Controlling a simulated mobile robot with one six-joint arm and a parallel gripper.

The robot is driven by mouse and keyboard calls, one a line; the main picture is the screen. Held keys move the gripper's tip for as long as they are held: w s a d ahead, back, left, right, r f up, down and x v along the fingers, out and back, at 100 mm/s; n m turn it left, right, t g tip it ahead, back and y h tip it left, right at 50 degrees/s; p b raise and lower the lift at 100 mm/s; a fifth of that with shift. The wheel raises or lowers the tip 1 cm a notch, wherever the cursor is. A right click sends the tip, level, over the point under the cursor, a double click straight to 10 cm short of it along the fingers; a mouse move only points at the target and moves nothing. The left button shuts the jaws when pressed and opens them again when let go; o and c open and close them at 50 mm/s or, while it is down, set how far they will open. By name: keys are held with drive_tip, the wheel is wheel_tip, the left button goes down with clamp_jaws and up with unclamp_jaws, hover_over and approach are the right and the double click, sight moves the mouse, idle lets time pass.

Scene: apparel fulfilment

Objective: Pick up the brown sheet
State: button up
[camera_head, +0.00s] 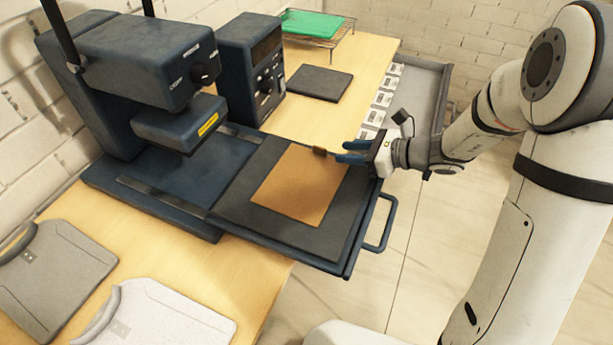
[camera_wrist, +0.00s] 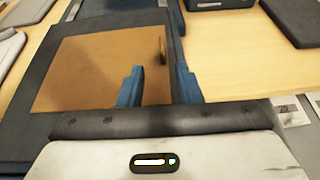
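The brown sheet (camera_head: 298,187) lies flat on the dark pad of the press's pulled-out lower tray (camera_head: 340,232). A small darker brown tab (camera_head: 319,152) stands at the sheet's far right corner. In the wrist view the sheet (camera_wrist: 95,70) fills the upper left, with the tab (camera_wrist: 163,45) ahead of the finger gap. My gripper (camera_head: 342,152) is at the sheet's right side, close to the tab. In the wrist view its two blue fingers (camera_wrist: 160,85) are apart with nothing between them. Whether a finger touches the sheet cannot be told.
The dark blue press head (camera_head: 175,125) overhangs the left of the tray, beside a control box (camera_head: 252,68). A tray handle (camera_head: 382,222) juts out at the right. A dark pad (camera_head: 319,83) and a rack with a green sheet (camera_head: 312,24) are farther back.

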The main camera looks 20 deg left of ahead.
sight(326, 149)
drive_tip(key=x, duration=0.6)
drive_tip(key=shift+w+a+r, duration=0.1)
drive_tip(key=shift+w+a, duration=0.05)
drive_tip(key=shift+a, duration=0.3)
drive_tip(key=shift+c, duration=0.5)
clamp_jaws()
